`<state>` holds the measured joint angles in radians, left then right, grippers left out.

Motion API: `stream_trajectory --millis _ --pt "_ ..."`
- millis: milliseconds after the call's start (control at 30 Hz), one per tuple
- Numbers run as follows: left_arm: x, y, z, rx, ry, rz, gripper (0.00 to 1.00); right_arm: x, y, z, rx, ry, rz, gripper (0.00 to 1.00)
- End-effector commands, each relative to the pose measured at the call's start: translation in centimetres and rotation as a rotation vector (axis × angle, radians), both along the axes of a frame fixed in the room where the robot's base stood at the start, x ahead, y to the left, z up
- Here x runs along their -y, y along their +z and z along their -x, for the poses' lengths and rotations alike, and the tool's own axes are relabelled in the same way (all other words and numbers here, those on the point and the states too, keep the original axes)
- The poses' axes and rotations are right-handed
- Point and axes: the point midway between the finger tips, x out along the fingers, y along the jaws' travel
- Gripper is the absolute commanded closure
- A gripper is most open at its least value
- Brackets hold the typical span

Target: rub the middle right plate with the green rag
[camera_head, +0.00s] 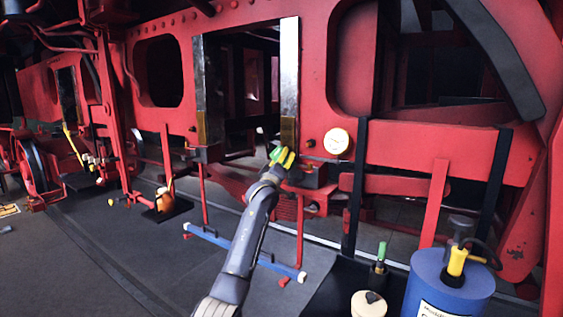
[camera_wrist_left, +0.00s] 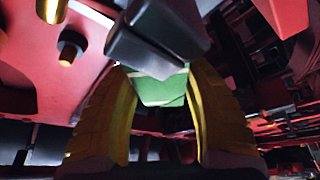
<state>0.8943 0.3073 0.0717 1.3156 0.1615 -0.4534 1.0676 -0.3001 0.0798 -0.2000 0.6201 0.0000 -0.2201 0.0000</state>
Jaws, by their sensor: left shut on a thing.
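The green rag (camera_head: 274,154) is held between the yellow fingers of my left gripper (camera_head: 283,158). In the left wrist view the rag (camera_wrist_left: 160,88) sits between both fingers (camera_wrist_left: 160,110), with a grey metal block (camera_wrist_left: 155,45) close in front of it. The right plate (camera_head: 289,65) is a tall shiny metal strip on the red frame, brassy at its lower end. The gripper is just below that lower end. I cannot tell whether the rag touches the plate. My right gripper is not in view.
Another upright metal plate (camera_head: 200,85) stands left of the opening. A round gauge (camera_head: 337,141) is close right of my gripper. A blue drum (camera_head: 447,285) and a cream pot (camera_head: 368,304) stand at the lower right. A blue bar (camera_head: 235,248) lies low behind my arm.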

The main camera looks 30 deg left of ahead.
Motion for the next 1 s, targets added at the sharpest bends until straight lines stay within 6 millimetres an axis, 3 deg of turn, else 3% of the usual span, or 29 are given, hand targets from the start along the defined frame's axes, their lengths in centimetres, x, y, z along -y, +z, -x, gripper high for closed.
stream_trajectory --millis 1000 --pt "0.1 0.3 -1.3 0.001 0.0 0.0 0.78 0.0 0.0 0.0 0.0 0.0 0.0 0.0"
